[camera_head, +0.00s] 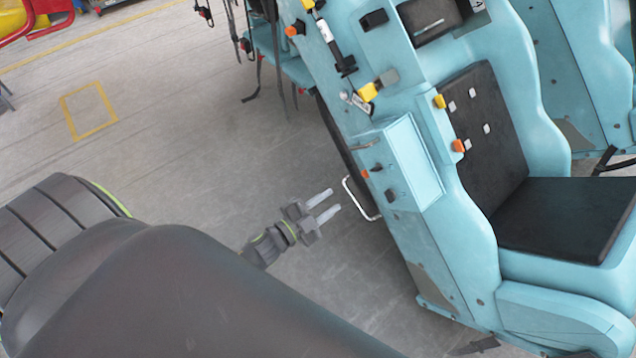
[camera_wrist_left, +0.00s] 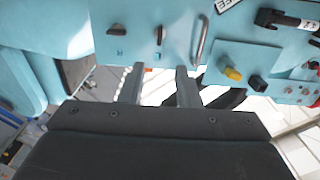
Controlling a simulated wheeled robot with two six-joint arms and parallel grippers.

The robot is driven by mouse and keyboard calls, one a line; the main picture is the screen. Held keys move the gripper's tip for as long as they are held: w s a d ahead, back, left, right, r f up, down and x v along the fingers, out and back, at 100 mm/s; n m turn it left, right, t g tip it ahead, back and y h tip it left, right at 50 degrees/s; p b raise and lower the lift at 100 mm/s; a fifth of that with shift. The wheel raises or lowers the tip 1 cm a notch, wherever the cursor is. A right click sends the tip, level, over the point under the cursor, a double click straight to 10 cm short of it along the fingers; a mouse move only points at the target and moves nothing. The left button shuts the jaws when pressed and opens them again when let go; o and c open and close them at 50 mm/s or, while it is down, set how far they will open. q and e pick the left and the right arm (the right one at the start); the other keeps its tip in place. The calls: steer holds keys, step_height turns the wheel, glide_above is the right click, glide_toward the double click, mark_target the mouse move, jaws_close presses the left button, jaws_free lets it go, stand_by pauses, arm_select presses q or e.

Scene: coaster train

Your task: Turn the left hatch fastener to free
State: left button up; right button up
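The light blue hatch box (camera_head: 412,160) is on the side of the coaster car. Two dark fasteners show on its side face: one (camera_head: 377,167) beside an orange mark, the other (camera_head: 390,195) lower. In the left wrist view, one fastener (camera_wrist_left: 159,35) stands upright in the picture and the other (camera_wrist_left: 117,29) lies across it. I cannot tell which one is named left. My left gripper (camera_head: 334,200) is open and empty, left of the box and apart from it. In the left wrist view its fingers (camera_wrist_left: 160,69) point toward the fasteners. My right gripper is not visible.
A metal handle (camera_wrist_left: 202,40) sits beside the fasteners. A white bar loop (camera_head: 358,200) is close to the left fingertips. A black seat (camera_head: 565,215) is at right. The floor at left is open.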

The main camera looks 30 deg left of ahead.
arm_select(q)
steer(key=shift+v, duration=1.35)
steer(key=s+a+f+n+g+y+b, duration=0.1)
steer(key=s+a+f+n+g+y, duration=0.2)
steer(key=f, duration=0.5)
steer(key=s+a+f+n+g+y+b, duration=0.15)
steer(key=s+f, duration=0.25)
steer(key=f, duration=0.4)
steer(key=s+a+f+n+g+y+b, duration=0.1)
steer(key=s+a+f+n+g+y, duration=0.2)
steer(key=f, duration=0.6)
steer(key=s+f+n+g, duration=0.1)
steer(key=s+f+g, duration=0.1)
steer(key=s+f, duration=0.3)
steer(key=s+f+n+g+b, duration=0.1)
steer(key=s+f+n+g, duration=0.1)
steer(key=s, duration=1)
steer(key=s+f+n+g+b, duration=0.1)
steer(key=s+f+n+g, duration=0.1)
steer(key=s+f+g, duration=0.2)
steer(key=s+f, duration=0.3)
steer(key=s, duration=0.1)
steer(key=shift+s+d+f, duration=0.2)
steer(key=shift+s+f, duration=0.05)
steer(key=shift+f, duration=0.05)
steer(key=shift+n, duration=0.25)
